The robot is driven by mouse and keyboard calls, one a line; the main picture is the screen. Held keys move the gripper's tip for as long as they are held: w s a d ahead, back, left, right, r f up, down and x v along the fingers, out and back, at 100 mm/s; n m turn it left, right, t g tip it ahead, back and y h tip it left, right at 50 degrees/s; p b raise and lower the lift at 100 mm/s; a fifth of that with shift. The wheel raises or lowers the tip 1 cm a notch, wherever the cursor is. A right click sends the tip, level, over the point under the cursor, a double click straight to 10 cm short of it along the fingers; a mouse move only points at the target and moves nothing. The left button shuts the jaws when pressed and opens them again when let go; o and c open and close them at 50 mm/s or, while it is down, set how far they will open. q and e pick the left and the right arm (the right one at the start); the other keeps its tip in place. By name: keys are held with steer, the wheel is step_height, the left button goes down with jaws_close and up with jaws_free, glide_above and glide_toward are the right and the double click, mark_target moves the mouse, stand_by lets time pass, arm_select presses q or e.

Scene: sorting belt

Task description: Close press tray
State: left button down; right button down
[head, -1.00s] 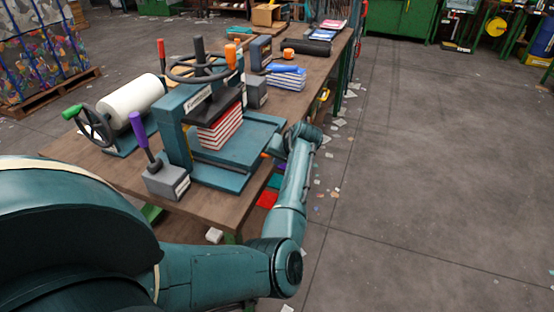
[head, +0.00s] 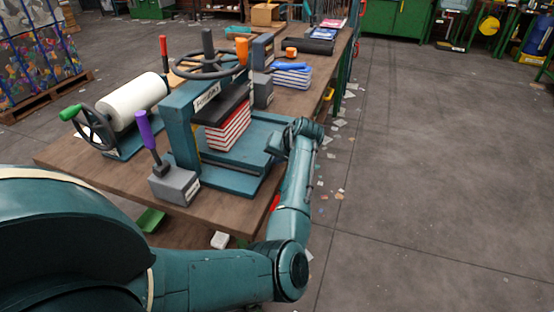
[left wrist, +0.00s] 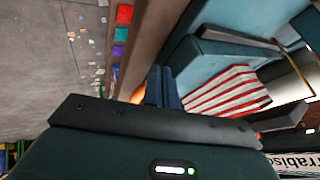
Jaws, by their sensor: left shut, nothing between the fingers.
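The teal press (head: 182,140) stands on the wooden table with a handwheel (head: 210,65) on top. Its flat teal tray (head: 232,178) sticks out to the right of the frame. A stack of red-and-white books (head: 228,128) sits on the tray under the black pressing plate (head: 222,104). My left gripper (head: 273,145) is shut and empty at the tray's outer right edge; I cannot tell if it touches. In the left wrist view its fingers (left wrist: 163,88) are together beside the teal tray (left wrist: 205,60), with the books (left wrist: 225,92) beyond. My right gripper is not in view.
A grey block with a purple-handled lever (head: 174,182) stands at the near table corner. A white roll (head: 133,101) is at the left. Blue-topped books (head: 291,77) and a black tray (head: 308,46) lie farther back. The floor to the right is open, with scraps.

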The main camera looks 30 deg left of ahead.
mark_target(260, 157)
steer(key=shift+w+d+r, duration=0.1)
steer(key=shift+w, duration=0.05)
arm_select(q)
steer(key=shift+a+r, duration=0.1)
steer(key=shift+a, duration=0.1)
steer(key=a+p, duration=0.1)
steer(key=s+a+p, duration=0.1)
steer(key=a, duration=0.1)
steer(key=shift+a, duration=0.45)
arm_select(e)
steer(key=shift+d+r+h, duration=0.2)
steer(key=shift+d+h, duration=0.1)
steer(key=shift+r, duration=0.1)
